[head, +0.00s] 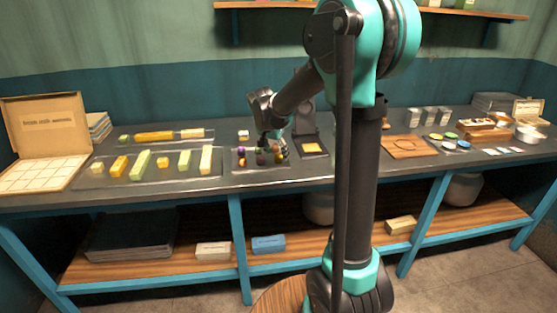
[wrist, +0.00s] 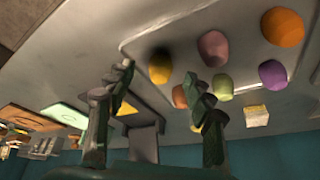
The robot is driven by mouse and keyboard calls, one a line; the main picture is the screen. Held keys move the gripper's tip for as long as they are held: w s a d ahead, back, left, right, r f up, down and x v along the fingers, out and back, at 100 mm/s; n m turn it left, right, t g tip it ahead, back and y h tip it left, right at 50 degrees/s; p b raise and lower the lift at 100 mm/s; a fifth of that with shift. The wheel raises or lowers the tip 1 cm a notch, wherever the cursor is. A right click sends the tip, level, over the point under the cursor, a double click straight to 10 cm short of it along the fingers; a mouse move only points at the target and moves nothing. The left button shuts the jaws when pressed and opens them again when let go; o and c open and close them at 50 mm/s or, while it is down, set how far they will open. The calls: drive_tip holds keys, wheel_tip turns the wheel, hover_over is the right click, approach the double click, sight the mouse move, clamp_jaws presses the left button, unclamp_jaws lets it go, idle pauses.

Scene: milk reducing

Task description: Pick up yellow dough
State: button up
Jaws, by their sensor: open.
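The yellow dough (wrist: 160,66) is a small round lump on a pale tray (wrist: 133,46). In the wrist view it lies just beyond and between my fingertips, with a dark shadow on its upper side. My gripper (wrist: 158,80) is open, with one finger to either side and nothing held. In the head view my gripper (head: 271,140) is low over the tray (head: 240,167) of dough lumps. There I cannot clearly pick out the yellow lump, because the gripper and shadow cover that part.
Close by lie pink (wrist: 212,48), orange (wrist: 283,27), purple (wrist: 272,74), green (wrist: 222,87) and salmon (wrist: 180,97) lumps. A pale cube (wrist: 256,115) stands near the tray. A dark stand (head: 309,125) is just right of my gripper; colored blocks (head: 141,165) are left.

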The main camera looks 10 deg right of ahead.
sight(278, 159)
drive_tip(key=shift+x, duration=1.55)
drive_tip(key=c, duration=1)
drive_tip(key=shift+r, duration=0.1)
drive_tip(key=shift+c, duration=0.2)
